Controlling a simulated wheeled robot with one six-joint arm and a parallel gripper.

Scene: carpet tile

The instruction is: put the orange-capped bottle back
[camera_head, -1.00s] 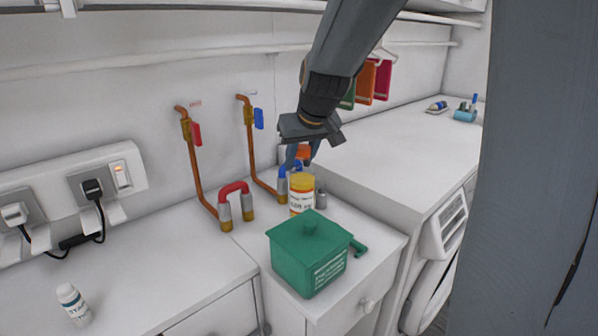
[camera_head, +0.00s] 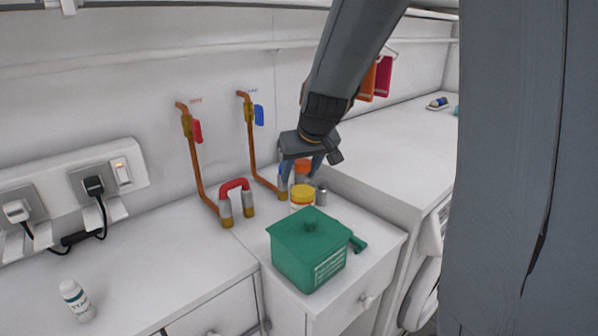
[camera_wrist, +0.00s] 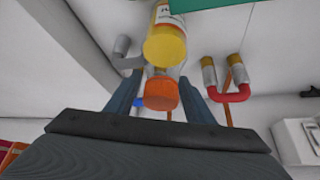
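The orange-capped bottle stands at the back of the small cabinet top. In the wrist view the orange cap (camera_wrist: 161,93) lies between the two fingers of my gripper (camera_wrist: 160,88), with a gap visible on each side. In the head view my gripper (camera_head: 302,170) points down over this bottle, one finger on either side of the cap. It looks open.
A green lidded box (camera_head: 308,262) stands in front of the bottles. A small grey cylinder (camera_head: 321,195) is close on the right. Copper pipes (camera_head: 255,150) and a red-topped pipe bend (camera_head: 235,186) are on the left. A white bottle (camera_head: 76,300) stands at front left.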

